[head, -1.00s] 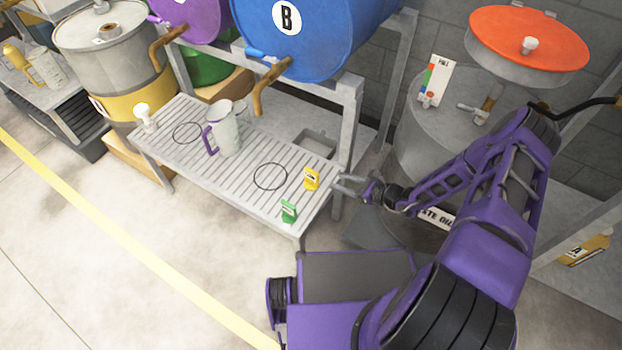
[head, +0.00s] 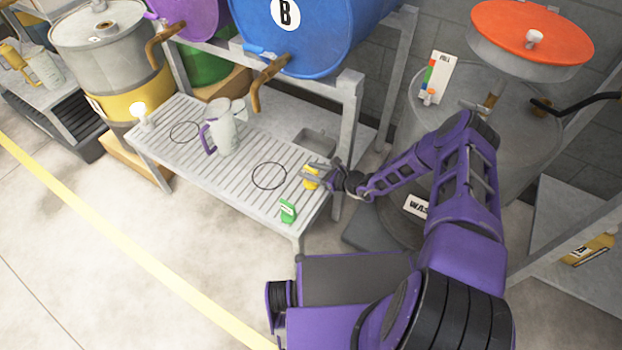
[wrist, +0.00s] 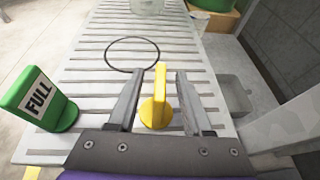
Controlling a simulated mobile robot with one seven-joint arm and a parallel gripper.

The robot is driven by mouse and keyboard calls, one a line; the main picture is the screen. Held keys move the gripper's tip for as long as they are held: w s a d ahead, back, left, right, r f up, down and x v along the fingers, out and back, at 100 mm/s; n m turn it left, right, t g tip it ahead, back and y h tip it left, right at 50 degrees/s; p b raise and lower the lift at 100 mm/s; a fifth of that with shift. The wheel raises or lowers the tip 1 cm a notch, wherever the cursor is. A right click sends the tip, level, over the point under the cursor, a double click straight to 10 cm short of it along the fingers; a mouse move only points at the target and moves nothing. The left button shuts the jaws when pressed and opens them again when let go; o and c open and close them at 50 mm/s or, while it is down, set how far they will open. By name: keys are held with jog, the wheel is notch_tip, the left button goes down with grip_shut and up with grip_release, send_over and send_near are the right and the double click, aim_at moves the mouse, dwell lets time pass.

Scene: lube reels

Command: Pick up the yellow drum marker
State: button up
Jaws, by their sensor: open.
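The yellow drum marker (head: 311,178) stands upright near the right end of the slatted grey bench (head: 205,165). In the wrist view the yellow drum marker (wrist: 160,100) shows edge-on between the two fingers. My gripper (head: 312,172) is open around it, with a gap on both sides, so the fingers do not appear to touch it. The gripper (wrist: 155,85) also shows in the wrist view, and its fingers partly cover the marker in the head view.
A jug (head: 222,135) stands farther along the bench. A blue drum (head: 300,35) with a tap overhangs behind. A bench post (head: 345,150) is close by.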

jog(key=shift+c, duration=0.2)
grip_shut()
